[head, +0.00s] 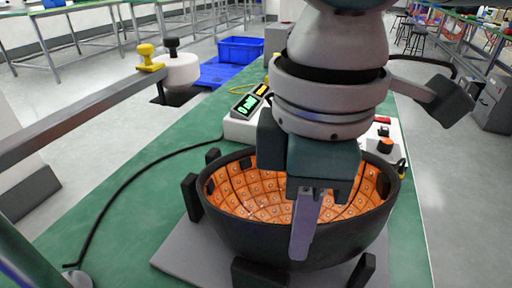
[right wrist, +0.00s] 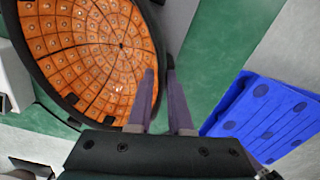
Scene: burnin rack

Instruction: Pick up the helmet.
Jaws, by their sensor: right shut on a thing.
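The helmet (head: 235,238) is a black bowl, open side up, with an orange lining marked by a grid of dots. It is over a grey plate with black blocks around it; I cannot tell whether it is lifted. My right gripper (head: 308,222) is shut on the helmet's near rim, with one finger hanging outside the wall. The right wrist view shows the orange lining of the helmet (right wrist: 85,45) and the fingers of my right gripper (right wrist: 162,95) on either side of its rim. My left gripper is not in view.
The grey plate (head: 185,252) lies on a green bench (head: 130,215). Behind the helmet stands a white instrument box (head: 240,130) with a lit display and a black cable. A grey beam (head: 80,115) with a yellow knob is at left. A blue bin (head: 240,50) is beyond.

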